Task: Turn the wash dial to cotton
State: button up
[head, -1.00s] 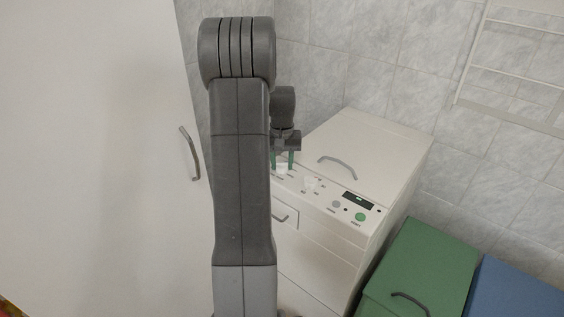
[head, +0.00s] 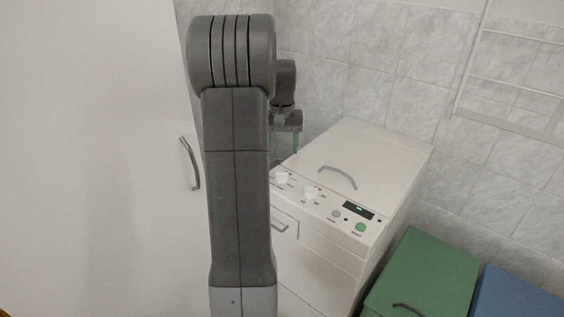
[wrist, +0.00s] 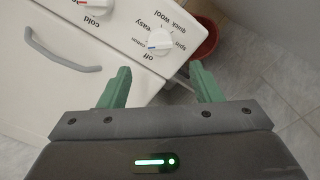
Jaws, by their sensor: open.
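The wash dial (wrist: 161,42) is a round white knob with a raised grip and a small coloured mark, on the white machine's panel. In the wrist view, labels around it read off, cotton, easy, quick wool and spin. I cannot tell surely which label its mark points at. In the head view it is the left knob (head: 281,178), partly beside my arm. My gripper (head: 283,146) is above the panel, apart from the dial. In the wrist view its green fingers (wrist: 160,88) are spread with nothing between them, and the dial lies beyond the gap.
A second white knob (head: 311,192) sits right of the dial, then a display (head: 359,211) and green button (head: 361,227). A tall white door stands left, a green box (head: 425,270) right. A reddish bucket (wrist: 205,38) is beyond.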

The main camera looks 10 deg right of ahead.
notch_tip(320, 180, up, 4)
send_over(282, 172)
jog(key=shift+r, duration=0.1)
dwell(0.3)
notch_tip(282, 172, down, 14)
jog(key=shift+r, duration=0.1)
dwell(0.5)
jog(key=shift+n, duration=0.3)
jog(key=n, duration=0.4)
jog(key=shift+n+b, duration=0.35)
jog(key=shift+n, duration=0.05)
jog(key=n+b, duration=0.1)
jog(key=n, duration=0.3)
jog(key=shift+n, duration=0.3)
notch_tip(282, 172, up, 10)
dwell(1.4)
